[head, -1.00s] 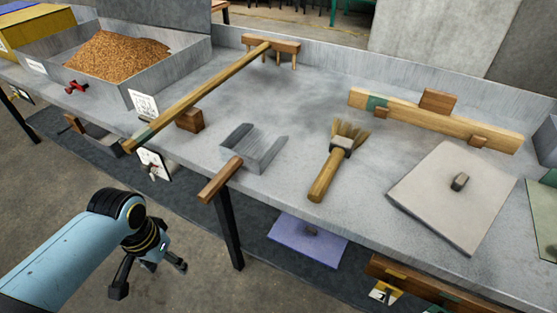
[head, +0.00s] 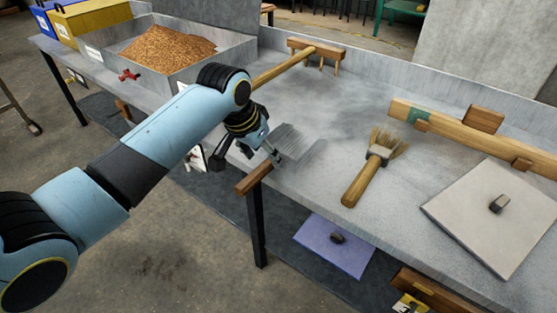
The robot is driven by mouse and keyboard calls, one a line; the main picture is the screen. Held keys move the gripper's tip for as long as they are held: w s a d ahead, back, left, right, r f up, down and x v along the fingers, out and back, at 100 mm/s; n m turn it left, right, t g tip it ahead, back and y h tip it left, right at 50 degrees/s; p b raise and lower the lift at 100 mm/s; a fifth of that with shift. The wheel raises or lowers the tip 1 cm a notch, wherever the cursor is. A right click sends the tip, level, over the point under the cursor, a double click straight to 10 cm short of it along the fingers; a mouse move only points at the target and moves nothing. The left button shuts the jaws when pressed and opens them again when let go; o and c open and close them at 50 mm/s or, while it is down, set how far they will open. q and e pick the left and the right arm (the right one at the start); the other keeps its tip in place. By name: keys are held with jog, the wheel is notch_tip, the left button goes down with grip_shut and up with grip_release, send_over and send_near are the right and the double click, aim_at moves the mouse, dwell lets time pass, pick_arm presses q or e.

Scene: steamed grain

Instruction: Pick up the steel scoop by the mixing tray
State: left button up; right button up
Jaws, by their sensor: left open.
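The steel scoop (head: 300,146) lies on the grey worktop in the head view, its grey pan on the surface. Its wooden handle (head: 254,178) sticks out over the table's front edge. My left gripper (head: 246,162) is open, just above and behind the handle, with one finger to its left and the other by the pan. I cannot tell whether a finger touches the scoop. The arm hides part of the scoop's surroundings. A grey metal tray (head: 233,49) of brown grain stands at the back left. My right gripper is not in view.
A wooden rake (head: 285,69) lies behind my arm, its lower handle hidden. A brush (head: 366,173) lies right of the scoop. A wooden levelling bar (head: 455,125) and a pale square board (head: 497,210) are farther right. The worktop between rake and bar is clear.

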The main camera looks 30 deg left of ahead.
aim_at(266, 164)
pick_arm(q)
jog(key=x, duration=0.3)
jog(key=b+x, duration=0.1)
jog(key=shift+s+f, duration=0.15)
jog(key=shift+f, duration=0.35)
jog(key=shift+a, duration=0.1)
jog(key=shift+c, duration=0.2)
grip_shut()
